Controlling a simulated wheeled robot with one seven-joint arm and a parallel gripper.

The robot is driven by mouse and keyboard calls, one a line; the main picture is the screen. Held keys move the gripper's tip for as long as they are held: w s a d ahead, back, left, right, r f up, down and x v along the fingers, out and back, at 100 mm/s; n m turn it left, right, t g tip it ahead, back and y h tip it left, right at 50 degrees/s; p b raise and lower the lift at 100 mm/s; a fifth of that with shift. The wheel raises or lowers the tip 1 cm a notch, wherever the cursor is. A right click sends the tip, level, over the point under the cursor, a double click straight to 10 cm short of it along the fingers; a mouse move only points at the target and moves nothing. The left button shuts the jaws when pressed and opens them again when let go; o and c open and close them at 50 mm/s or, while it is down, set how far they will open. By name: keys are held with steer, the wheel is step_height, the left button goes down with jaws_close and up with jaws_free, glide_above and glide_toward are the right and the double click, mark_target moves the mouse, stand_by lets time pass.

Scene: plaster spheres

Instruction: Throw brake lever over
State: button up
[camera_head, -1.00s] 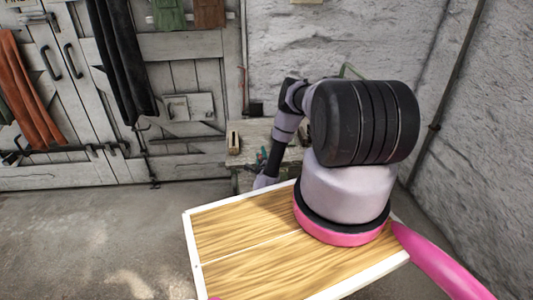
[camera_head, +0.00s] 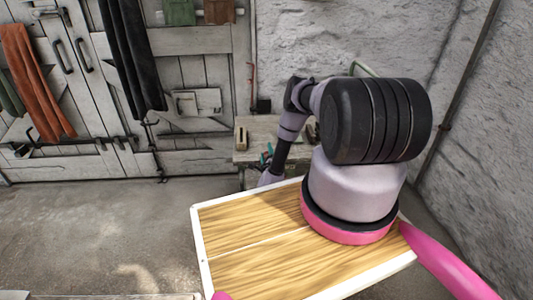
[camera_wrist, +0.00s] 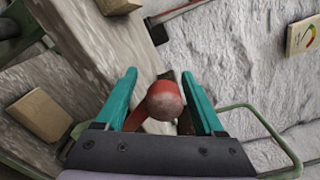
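A round, worn red knob (camera_wrist: 165,100) shows in the wrist view, with a reddish bar beside it; it looks like the end of the brake lever. My gripper (camera_wrist: 160,74) is open, with one teal finger on each side of the knob. I cannot tell whether the knob lies fully between the fingers or just beyond them. In the head view my gripper (camera_head: 267,158) is small at the bench, partly hidden by my arm, and the knob cannot be made out.
A wooden bench (camera_head: 252,127) stands against the rough wall, with a wood block (camera_wrist: 40,115) on it. A green tube frame (camera_wrist: 262,113) runs close to my gripper. A reddish rod (camera_head: 251,70) is on the wall. Floor at left (camera_head: 90,230) is clear.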

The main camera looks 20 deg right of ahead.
steer(key=v, duration=1.1)
steer(key=shift+w+r, duration=0.1)
steer(key=shift+w, duration=0.05)
